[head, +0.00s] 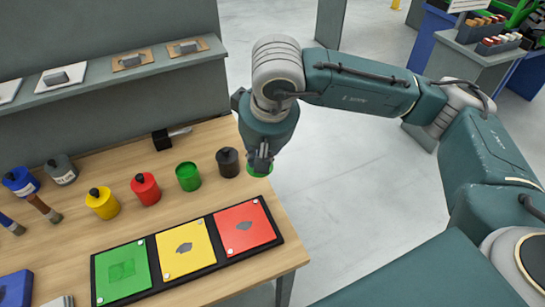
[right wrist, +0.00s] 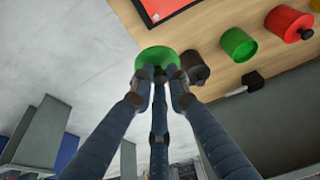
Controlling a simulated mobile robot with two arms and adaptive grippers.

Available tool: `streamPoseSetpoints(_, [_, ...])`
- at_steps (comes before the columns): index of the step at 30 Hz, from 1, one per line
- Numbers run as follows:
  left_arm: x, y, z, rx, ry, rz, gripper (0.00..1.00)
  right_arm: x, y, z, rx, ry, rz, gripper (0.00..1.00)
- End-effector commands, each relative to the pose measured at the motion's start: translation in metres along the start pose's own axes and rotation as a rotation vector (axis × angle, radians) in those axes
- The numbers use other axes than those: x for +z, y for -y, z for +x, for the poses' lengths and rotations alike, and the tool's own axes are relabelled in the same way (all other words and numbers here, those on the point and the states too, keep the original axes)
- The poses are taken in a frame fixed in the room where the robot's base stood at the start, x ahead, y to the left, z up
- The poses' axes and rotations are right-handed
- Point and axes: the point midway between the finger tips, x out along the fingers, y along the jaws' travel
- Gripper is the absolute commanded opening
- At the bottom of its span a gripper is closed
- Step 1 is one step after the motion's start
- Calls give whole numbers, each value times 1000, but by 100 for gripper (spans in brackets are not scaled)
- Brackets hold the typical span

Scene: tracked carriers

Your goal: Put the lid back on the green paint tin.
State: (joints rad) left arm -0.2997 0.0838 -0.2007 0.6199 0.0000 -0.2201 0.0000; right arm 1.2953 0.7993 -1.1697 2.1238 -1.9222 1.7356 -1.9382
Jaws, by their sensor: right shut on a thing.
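The green paint tin (head: 189,181) stands upright and without a lid on the wooden table, between the red and black tins; it also shows in the right wrist view (right wrist: 237,45). My right gripper (head: 262,157) is shut on the green lid (head: 259,171), which hangs below its fingers to the right of the black tin, near the table's right edge. In the right wrist view the lid (right wrist: 157,54) sits at the fingertips (right wrist: 158,72), left of the black tin. The fingers hide part of the lid. My left gripper is out of view.
The black tin (head: 228,163) stands between the lid and the green tin. Red (head: 146,189), yellow (head: 103,204), blue (head: 20,181) and grey (head: 62,171) tins stand further left. A black tray (head: 153,270) with green, yellow and red panels lies in front. A black block (head: 161,140) is behind.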

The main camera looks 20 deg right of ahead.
Motion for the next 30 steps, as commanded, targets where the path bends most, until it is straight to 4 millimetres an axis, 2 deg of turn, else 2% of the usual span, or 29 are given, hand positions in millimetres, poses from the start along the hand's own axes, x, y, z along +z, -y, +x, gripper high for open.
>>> streamPoseSetpoints(1, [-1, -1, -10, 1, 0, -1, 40, -8, 8, -4, -4, 3, -4, 0])
streamPoseSetpoints(6, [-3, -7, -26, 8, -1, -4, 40, -32, 30, 0, -9, 2, -14, 0])
streamPoseSetpoints(11, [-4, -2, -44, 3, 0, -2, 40, -56, 55, 3, -15, 1, -27, 0])
streamPoseSetpoints(14, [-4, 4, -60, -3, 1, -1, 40, -72, 74, 6, -18, 2, -37, 0])
streamPoseSetpoints(21, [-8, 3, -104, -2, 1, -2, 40, -110, 135, 20, -33, 0, -77, 0])
streamPoseSetpoints(25, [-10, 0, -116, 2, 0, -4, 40, -118, 156, 29, -38, -4, -96, 0])
streamPoseSetpoints(30, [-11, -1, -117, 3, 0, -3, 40, -119, 164, 37, -39, -6, -104, 0])
